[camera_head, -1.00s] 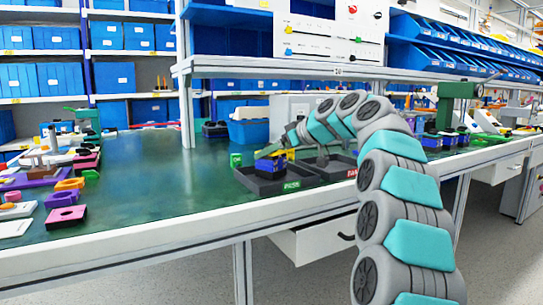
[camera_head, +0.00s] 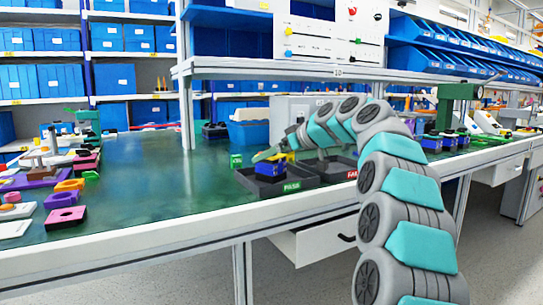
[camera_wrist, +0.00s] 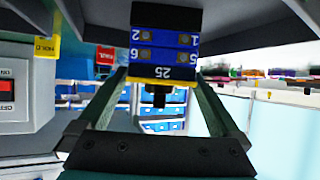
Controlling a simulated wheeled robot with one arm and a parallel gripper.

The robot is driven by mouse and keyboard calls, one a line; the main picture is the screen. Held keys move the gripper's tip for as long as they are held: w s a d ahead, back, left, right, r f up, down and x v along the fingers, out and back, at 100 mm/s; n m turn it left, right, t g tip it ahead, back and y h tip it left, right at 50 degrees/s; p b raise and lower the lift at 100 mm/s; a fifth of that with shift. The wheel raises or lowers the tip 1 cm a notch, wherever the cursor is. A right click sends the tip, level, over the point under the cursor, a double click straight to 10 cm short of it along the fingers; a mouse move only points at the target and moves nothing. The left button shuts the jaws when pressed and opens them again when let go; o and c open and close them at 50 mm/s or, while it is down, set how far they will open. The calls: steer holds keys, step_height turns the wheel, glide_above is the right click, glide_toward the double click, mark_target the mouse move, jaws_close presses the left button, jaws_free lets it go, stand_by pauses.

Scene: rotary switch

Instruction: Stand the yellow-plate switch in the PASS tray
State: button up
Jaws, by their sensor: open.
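The switch has a blue body, a yellow plate and a black knob. In the head view the switch (camera_head: 270,169) stands in the black PASS tray (camera_head: 292,187), whose front label is green. The black knob (camera_wrist: 158,96) points toward my wrist. My gripper (camera_wrist: 160,88) is open, with one green finger on each side of the yellow plate and knob; it also shows just above the switch in the head view (camera_head: 268,154). Any finger contact cannot be told.
The FAIL tray (camera_head: 340,168) with a red label is right beside the PASS tray. A small green block (camera_head: 236,160) stands behind left. A shelf (camera_head: 300,68) overhangs the bench. Coloured parts lie at the left; the green bench top (camera_head: 150,185) between is clear.

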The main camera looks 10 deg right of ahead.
steer(key=v, duration=1.2)
steer(key=shift+r, duration=0.1)
stand_by(0.7)
